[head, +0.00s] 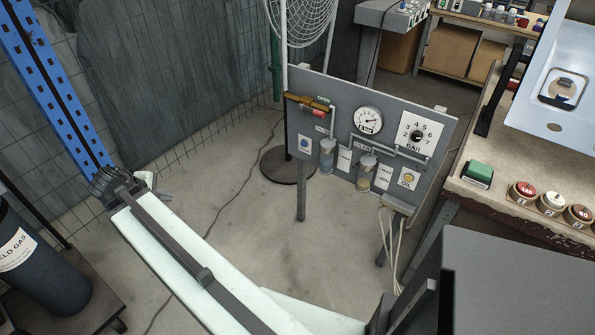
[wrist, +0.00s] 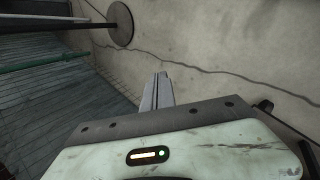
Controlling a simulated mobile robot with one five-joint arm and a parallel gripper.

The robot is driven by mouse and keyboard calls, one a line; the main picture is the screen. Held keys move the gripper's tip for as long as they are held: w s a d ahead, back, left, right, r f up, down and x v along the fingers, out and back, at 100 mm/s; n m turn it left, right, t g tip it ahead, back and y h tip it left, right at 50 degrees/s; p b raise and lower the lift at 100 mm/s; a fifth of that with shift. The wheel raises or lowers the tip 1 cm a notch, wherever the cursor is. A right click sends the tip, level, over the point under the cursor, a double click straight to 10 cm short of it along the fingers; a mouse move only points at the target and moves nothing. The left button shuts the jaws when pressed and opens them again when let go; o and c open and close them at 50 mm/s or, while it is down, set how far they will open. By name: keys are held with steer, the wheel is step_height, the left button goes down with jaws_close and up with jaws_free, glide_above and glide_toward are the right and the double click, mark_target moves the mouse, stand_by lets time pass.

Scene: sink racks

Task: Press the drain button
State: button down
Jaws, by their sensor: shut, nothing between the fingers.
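A grey upright panel (head: 335,105) stands on legs at the middle right of the head view. It carries a round gauge, a square BAR dial, pipes and two small bowls. A white plate with a blue mark (head: 305,145) is at its left, and a white OIL plate with a yellow disc (head: 408,178) is at its lower right. I cannot read which part is the drain button. My gripper (wrist: 158,80) is shut and empty in the wrist view, with bare floor beyond its fingers. In the head view my arm reaches to the left, well apart from the panel.
A workbench (head: 505,205) with a green block (head: 478,173) and several round labelled knobs stands at the right. A dark gas cylinder (head: 40,265) is at the lower left. A fan on a round base (head: 285,165) stands behind the panel. The floor between is clear except for a cable.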

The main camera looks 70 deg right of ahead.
mark_target(303, 144)
steer(key=s+d+f+n+g+h+b, duration=0.1)
steer(key=s+d+f+h+b, duration=0.2)
steer(key=d, duration=0.4)
steer(key=s+d+f+n+b, duration=0.2)
steer(key=s+d+f+b, duration=0.1)
steer(key=d+b, duration=0.35)
steer(key=s+d+f+n+g+h+b, duration=0.1)
steer(key=s+d+f+h+b, duration=0.2)
steer(key=d, duration=0.4)
steer(key=s+d+f+n+g+h+b, duration=0.2)
steer(key=s+d+n+b, duration=0.5)
steer(key=s+d+b, duration=0.7)
steer(key=shift+d+f+g+h, duration=0.2)
steer(key=shift+d+g+h, duration=0.25)
steer(key=shift+h, duration=0.75)
steer(key=x, duration=1.3)
steer(key=shift+d, duration=0.25)
steer(key=shift+s+d, duration=0.1)
steer(key=shift+d, duration=0.05)
